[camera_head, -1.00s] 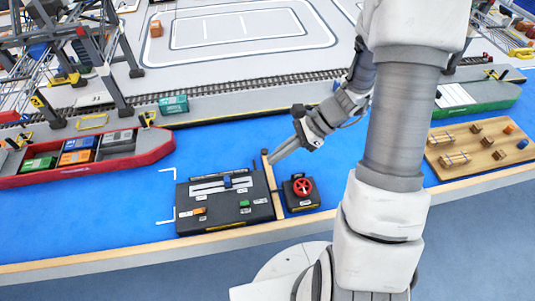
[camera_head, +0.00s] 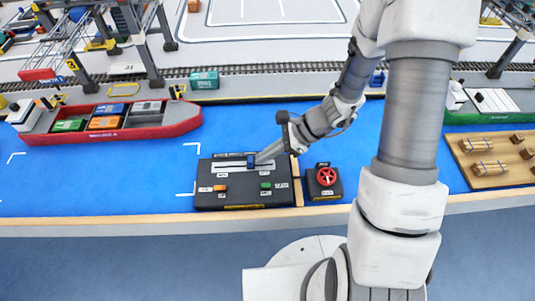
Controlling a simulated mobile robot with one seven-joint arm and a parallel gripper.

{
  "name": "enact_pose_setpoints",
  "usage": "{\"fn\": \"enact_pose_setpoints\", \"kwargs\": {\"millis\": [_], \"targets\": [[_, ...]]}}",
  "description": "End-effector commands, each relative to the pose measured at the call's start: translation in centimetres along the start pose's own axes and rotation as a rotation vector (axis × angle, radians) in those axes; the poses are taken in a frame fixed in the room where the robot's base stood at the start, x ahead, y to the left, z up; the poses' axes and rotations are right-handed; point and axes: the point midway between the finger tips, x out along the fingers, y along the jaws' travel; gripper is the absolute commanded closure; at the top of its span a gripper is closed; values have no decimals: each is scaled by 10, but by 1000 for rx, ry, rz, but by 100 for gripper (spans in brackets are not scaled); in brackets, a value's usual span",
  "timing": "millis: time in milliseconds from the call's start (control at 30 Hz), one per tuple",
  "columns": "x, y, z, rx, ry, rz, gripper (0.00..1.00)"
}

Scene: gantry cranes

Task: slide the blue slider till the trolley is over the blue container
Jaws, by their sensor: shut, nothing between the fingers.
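The blue slider (camera_head: 251,159) sits in the pale slot at the back of the black control panel (camera_head: 215,203), right of the slot's middle. My gripper (camera_head: 260,160) is shut and empty, its tips low over the panel just right of the slider; I cannot tell if they touch. The blue container (camera_head: 109,108) lies in the red ship (camera_head: 165,124), behind an orange one, between green and grey ones. The gantry crane (camera_head: 150,50) stands behind the ship, cut off at the top; I cannot make out its trolley for certain.
A wooden board (camera_head: 490,160) with small crates lies at the right. The blue surface left of the panel is clear.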

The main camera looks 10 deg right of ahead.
Motion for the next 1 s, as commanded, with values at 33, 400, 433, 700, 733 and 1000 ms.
{"fn": "enact_pose_setpoints", "kwargs": {"millis": [33, 400, 433, 700, 733, 1000], "targets": [[0, 0, 0, 0, 0, 0, 100], [28, 0, 27, -2, -1, 1, 100], [29, 0, 28, -1, -1, 1, 100], [28, 0, 28, 1, 0, 0, 100], [28, 0, 28, 1, 0, 0, 100], [19, -4, 20, 2, 1, 0, 100]]}}
